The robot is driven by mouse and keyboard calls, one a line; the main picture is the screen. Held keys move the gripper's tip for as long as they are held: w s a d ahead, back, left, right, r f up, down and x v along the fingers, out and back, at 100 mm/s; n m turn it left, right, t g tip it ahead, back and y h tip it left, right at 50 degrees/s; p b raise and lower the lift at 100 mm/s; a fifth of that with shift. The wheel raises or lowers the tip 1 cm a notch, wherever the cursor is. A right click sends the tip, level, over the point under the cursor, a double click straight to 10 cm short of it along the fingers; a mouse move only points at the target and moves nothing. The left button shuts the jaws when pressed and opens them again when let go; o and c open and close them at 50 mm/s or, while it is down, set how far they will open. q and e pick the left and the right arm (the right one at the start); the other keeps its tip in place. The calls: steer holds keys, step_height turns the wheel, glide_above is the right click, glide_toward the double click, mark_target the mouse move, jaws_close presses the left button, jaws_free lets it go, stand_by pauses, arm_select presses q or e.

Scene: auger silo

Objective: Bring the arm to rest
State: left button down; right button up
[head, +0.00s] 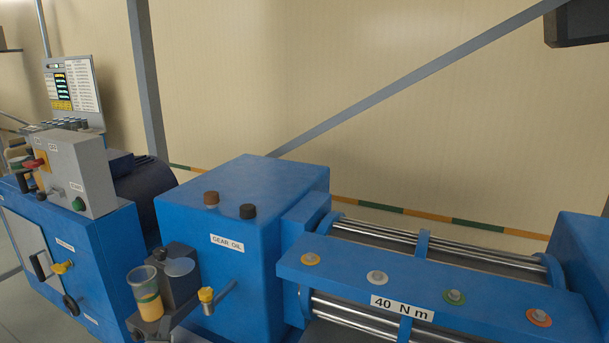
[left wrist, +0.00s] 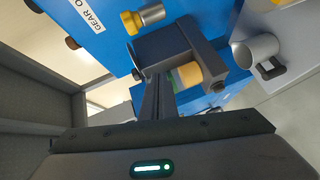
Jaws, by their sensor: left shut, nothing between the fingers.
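My left gripper (left wrist: 157,88) shows in the left wrist view as dark parts reaching up from a wide dark body with a green light at the bottom. It is shut and holds nothing. Beyond it is a dark bracket (left wrist: 165,48) beside the gear oil box. In the head view I cannot clearly tell my left gripper from this dark bracket (head: 178,262). A clear cup with yellow oil (head: 146,288) stands upright at the bracket's left. Yellow of this cup (left wrist: 190,74) also shows in the left wrist view. My right gripper is in neither view.
The blue gear oil box (head: 245,190) has a yellow-knobbed valve (head: 206,297). A "40 N m" beam (head: 430,285) with several coloured bolts lies right. A grey control box (head: 80,172) stands left. A pale mug-like object (left wrist: 255,50) and clear floor lie right in the wrist view.

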arm_select(q)
steer(key=s+d+f+m+g+h, duration=0.2)
steer(key=s+d+f+m+g, duration=0.35)
steer(key=s, duration=0.75)
steer(key=s+d+f+m+g+h, duration=0.1)
steer(key=s+d+f+m+g, duration=0.15)
steer(key=s+f+m, duration=0.75)
steer(key=s+d+f+m+g+h, duration=0.15)
steer(key=s+d+m+g, duration=0.3)
steer(key=s, duration=1.15)
step_height(320, 180, down, 31)
steer(key=s+m+b, duration=0.1)
steer(key=s, duration=0.2)
steer(key=s+a+f+g, duration=0.2)
steer(key=s+f, duration=1.4)
steer(key=s, duration=0.1)
steer(key=shift+a+f+b, duration=0.2)
steer(key=shift+a+b, duration=0.1)
steer(key=shift+b, duration=0.15)
steer(key=shift+s, duration=0.1)
